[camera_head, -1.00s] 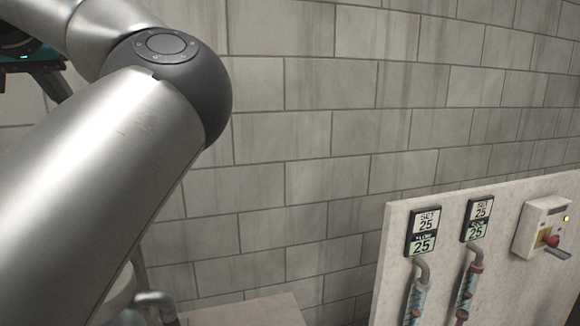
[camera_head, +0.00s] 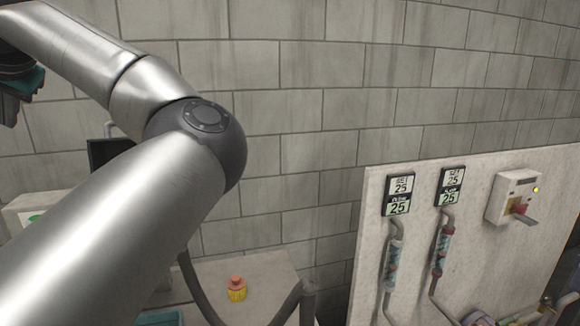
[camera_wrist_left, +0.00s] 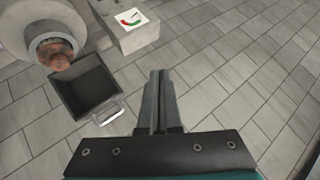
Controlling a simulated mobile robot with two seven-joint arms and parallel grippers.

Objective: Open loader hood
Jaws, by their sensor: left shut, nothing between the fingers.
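I cannot tell for certain which thing is the loader hood. In the left wrist view a dark, square, open-topped bin (camera_wrist_left: 85,92) with a pale handle (camera_wrist_left: 107,113) lies left of my left gripper (camera_wrist_left: 159,76). A round grey machine end with a brownish nozzle (camera_wrist_left: 57,60) is just above the bin. My left gripper is shut and empty, its two fingers together over the tiled floor, apart from the bin. In the head view my left arm fills the left side and only part of its teal wrist shows at the left edge. My right gripper is out of view.
A box with a red and green gauge (camera_wrist_left: 131,20) stands by the bin. A panel (camera_head: 470,240) with two displays and a red switch (camera_head: 518,208) stands right. Floor right of the gripper is clear.

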